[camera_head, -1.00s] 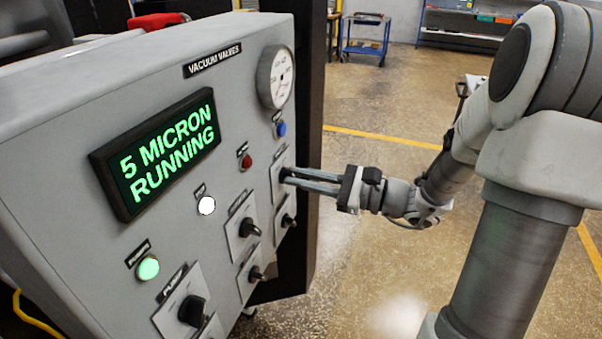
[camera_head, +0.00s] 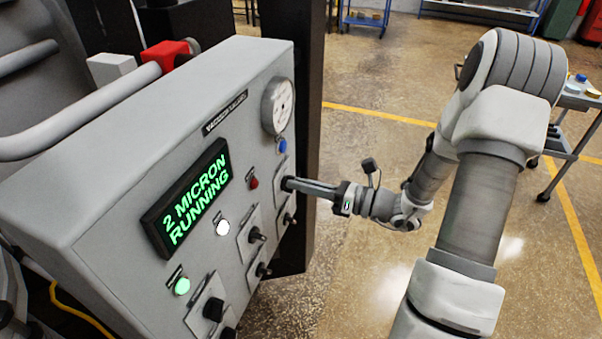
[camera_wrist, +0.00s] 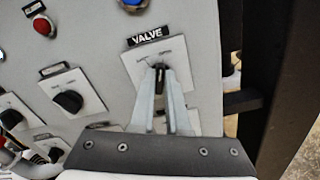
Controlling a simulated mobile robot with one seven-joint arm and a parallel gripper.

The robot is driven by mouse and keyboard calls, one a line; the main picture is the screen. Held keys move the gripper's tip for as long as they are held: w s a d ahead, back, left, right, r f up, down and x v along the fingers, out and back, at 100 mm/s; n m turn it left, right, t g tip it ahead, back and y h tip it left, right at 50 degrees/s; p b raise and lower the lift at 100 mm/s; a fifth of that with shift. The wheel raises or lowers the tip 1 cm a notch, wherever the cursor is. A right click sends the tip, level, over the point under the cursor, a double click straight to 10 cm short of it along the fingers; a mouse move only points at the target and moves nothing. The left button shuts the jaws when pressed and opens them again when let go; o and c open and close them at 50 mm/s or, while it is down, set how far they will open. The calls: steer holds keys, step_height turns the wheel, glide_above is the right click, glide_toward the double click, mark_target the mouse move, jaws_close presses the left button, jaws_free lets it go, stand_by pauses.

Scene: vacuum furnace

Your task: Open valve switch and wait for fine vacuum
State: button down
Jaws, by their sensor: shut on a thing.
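The vacuum control panel (camera_head: 110,165) fills the left of the head view. Its display (camera_head: 187,200) reads "2 MICRON RUNNING" in green. My gripper (camera_head: 288,183) reaches the panel's right side, below the blue button. In the wrist view my gripper (camera_wrist: 161,95) has its two fingers closed on the black knob of the valve switch (camera_wrist: 160,72), under a label reading "VALVE". The knob points roughly upright on its white plate; the small print on the plate is too blurred to read. In the head view my fingers hide the knob.
A round gauge (camera_head: 277,106) sits at the panel's upper right. A blue button (camera_head: 282,146), a red button (camera_head: 253,183), a lit white button (camera_head: 222,227) and a lit green one (camera_head: 182,286) are nearby. Several other knobs lie lower. Floor right of the panel is open; a cart (camera_head: 577,101) stands farther right.

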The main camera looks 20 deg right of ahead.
steer(key=shift+m+p, duration=0.65)
steer(key=shift+m, duration=0.15)
steer(key=c, duration=0.9)
jaws_free()
steer(key=shift+d, duration=0.15)
steer(key=b+v, duration=0.2)
steer(key=v, duration=1.5)
steer(key=shift+s+b, duration=0.15)
steer(key=shift+b, duration=0.25)
